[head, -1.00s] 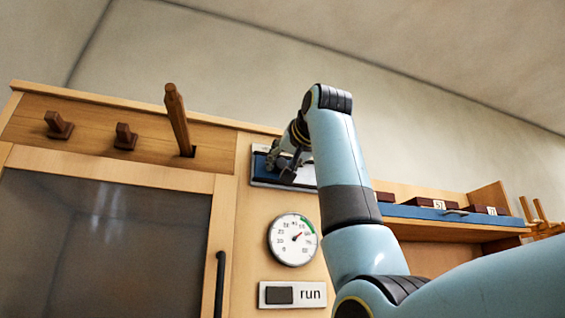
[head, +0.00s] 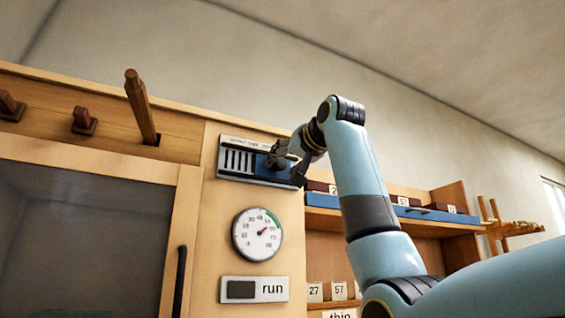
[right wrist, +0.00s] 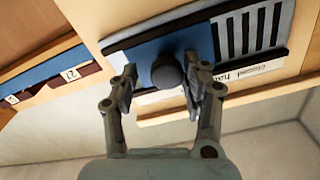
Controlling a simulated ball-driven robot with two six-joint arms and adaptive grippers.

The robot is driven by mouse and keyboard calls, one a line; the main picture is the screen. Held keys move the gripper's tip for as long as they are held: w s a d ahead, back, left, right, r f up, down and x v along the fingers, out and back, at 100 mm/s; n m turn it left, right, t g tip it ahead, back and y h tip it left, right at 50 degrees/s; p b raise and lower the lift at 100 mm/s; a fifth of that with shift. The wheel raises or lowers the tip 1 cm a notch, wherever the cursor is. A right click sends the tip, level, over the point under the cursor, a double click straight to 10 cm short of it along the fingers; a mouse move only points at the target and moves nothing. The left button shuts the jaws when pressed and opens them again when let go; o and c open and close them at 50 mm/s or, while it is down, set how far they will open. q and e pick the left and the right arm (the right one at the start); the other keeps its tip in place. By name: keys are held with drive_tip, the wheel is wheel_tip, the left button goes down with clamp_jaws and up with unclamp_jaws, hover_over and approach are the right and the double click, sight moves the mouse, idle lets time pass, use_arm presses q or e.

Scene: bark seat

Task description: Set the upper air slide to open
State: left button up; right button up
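The upper air slide (head: 258,164) is a blue plate with a dark round knob, on a framed panel high on the wooden front. The plate sits at the right of its frame in the head view, and bare dark slots (head: 237,161) show at the left. In the right wrist view the slide (right wrist: 200,42) and knob (right wrist: 167,72) appear upside down, with slots and the word "closed" at the right. My right gripper (right wrist: 162,86) straddles the knob, with a gap at one finger and the other close against it. My left gripper is out of view.
A round gauge (head: 257,234) and a "run" sign (head: 254,289) are below the slide. Wooden levers (head: 142,107) stand at the left above a dark glass door (head: 80,240). A shelf with a blue tray (head: 430,214) is close at the right.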

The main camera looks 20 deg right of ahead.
drive_tip(key=shift+a, duration=0.1)
drive_tip(key=shift+s, duration=0.1)
drive_tip(key=s, duration=1.1)
drive_tip(key=shift+s+d, duration=0.2)
drive_tip(key=shift+s, duration=0.2)
drive_tip(key=shift+f, duration=0.15)
